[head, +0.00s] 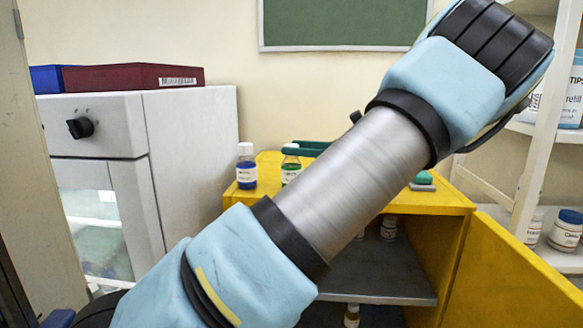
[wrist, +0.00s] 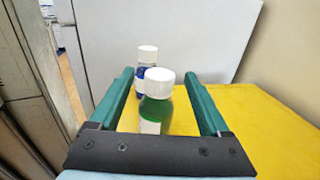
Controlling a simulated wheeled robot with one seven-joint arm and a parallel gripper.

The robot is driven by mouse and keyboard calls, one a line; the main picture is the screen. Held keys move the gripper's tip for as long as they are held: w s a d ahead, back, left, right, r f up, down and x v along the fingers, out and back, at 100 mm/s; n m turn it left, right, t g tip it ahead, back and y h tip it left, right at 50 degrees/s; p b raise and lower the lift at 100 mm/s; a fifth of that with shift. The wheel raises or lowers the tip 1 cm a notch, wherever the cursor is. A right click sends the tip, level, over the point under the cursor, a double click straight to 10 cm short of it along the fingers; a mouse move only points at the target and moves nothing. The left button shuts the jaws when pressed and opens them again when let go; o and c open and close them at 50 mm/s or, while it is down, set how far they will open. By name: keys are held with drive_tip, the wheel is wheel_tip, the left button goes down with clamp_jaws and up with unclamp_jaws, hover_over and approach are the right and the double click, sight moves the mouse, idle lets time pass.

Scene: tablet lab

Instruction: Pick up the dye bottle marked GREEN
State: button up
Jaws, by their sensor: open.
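The green dye bottle (head: 290,164) has a white cap and stands upright on the yellow cabinet top. It also shows in the wrist view (wrist: 157,112), where its lower part is hidden by my gripper's palm. A blue dye bottle (head: 246,167), also white-capped, stands to its left in the head view and beyond it in the wrist view (wrist: 145,76). My gripper (wrist: 157,76) is open, with one teal finger on each side of the green bottle in the wrist view; gaps show on both sides. I cannot read the labels.
The yellow cabinet (head: 455,197) has open shelves below with several small bottles. A white appliance (head: 190,150) stands at the left, with a red binder (head: 130,78) on top. A white shelf rack (head: 530,150) stands at the right. The yellow top right of the bottles looks clear in the wrist view.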

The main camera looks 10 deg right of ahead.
drive_tip(key=x, duration=0.1)
drive_tip(key=p+x, duration=0.1)
drive_tip(key=x, duration=0.1)
drive_tip(key=shift+w+a+r+p, duration=0.15)
drive_tip(key=shift+a+r+p, duration=0.15)
drive_tip(key=shift+a, duration=0.1)
drive_tip(key=shift+w+a+f, duration=0.2)
drive_tip(key=shift+a, duration=0.25)
clamp_jaws()
idle(0.7)
